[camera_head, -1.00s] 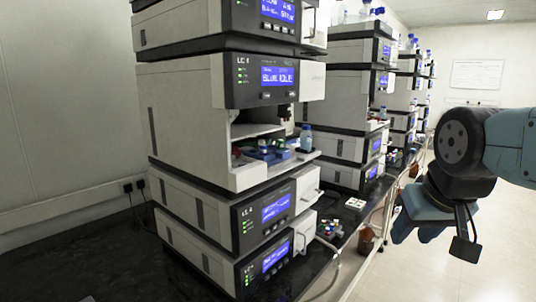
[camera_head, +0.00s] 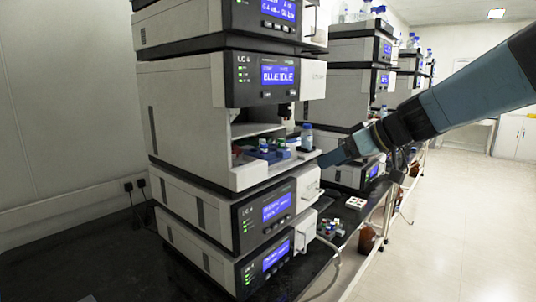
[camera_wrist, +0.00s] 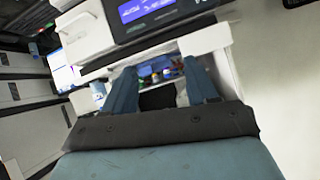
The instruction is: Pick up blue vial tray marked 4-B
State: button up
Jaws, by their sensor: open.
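Blue vial trays (camera_head: 266,154) with coloured caps sit inside the open bay of the middle unit in the near stack. Their markings are too small to read, so I cannot tell which is 4-B. My gripper (camera_head: 330,160) is at the right front of that bay, apart from the trays. In the wrist view my gripper (camera_wrist: 160,88) is open and empty, its two blue fingers pointing at the bay. Coloured vials and a bit of blue tray (camera_wrist: 158,74) show between and beyond the fingers. The fingers hide part of the bay.
A blue-capped bottle (camera_head: 307,138) stands at the bay's right front edge. The bay's floor (camera_head: 250,177) juts out like a shelf. Loose vials (camera_head: 331,230) and a white block (camera_head: 356,203) lie on the dark bench. More stacks stand behind; the aisle at right is free.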

jog(key=n+t+y, duration=0.2)
send_near(287, 154)
jog(key=x, duration=0.4)
jog(key=shift+a+r, duration=0.1)
jog(key=shift+r, duration=0.2)
jog(key=shift+f+x, duration=0.15)
jog(key=shift+x, duration=1.25)
jog(key=shift+f+x, duration=0.15)
jog(key=shift+x, duration=1.2)
jog(key=c, duration=1)
